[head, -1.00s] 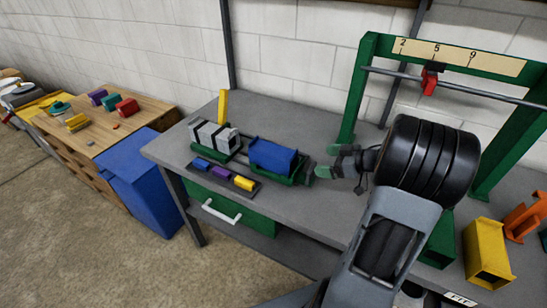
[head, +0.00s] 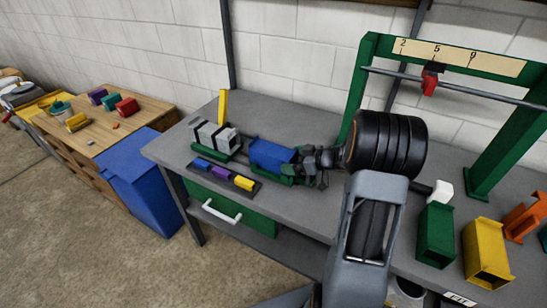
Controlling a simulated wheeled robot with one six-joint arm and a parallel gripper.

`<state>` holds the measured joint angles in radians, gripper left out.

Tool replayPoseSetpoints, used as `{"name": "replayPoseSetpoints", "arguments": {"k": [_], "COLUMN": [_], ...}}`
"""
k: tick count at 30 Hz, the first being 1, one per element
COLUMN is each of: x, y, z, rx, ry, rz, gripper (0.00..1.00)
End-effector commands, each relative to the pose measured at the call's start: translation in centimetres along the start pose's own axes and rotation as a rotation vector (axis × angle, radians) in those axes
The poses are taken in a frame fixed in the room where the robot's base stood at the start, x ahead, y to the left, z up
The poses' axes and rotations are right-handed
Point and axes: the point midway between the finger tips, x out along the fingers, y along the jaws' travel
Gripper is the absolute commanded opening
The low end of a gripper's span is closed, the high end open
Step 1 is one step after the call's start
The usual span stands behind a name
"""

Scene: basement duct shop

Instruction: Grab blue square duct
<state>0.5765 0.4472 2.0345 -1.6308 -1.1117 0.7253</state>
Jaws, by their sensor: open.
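The blue square duct (head: 268,154) lies on a green cradle on the grey workbench, in the middle of the head view. My gripper (head: 296,163) is open at the duct's right end. One jaw is at the far side of that end and the other is low at the near side. The gripper overlaps the right end and part of the cradle in the picture. I cannot tell whether the fingers touch the duct.
A grey duct with black bands (head: 213,137) stands left of the blue duct. A dark tray (head: 208,175) with small coloured blocks lies in front. A green gauge frame (head: 358,85) rises behind my arm. Green (head: 435,235) and yellow ducts (head: 485,250) stand at right.

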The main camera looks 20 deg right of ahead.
Motion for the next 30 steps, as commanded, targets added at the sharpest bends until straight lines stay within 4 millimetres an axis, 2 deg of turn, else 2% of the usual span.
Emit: {"name": "replayPoseSetpoints", "arguments": {"k": [3,11,28,30], "x": [0.67,0.76,0.71,0.7], "y": [0.0,0.01,0.02,0.03], "z": [-0.04,-0.03,-0.02,-0.07], "rx": [-0.001,-0.001,-0.001,-0.001], "ry": [0.001,0.001,0.0,0.001], "rz": [0.0,0.001,0.001,0.002], "gripper": [1.0,0.99,0.44,0.44]}}
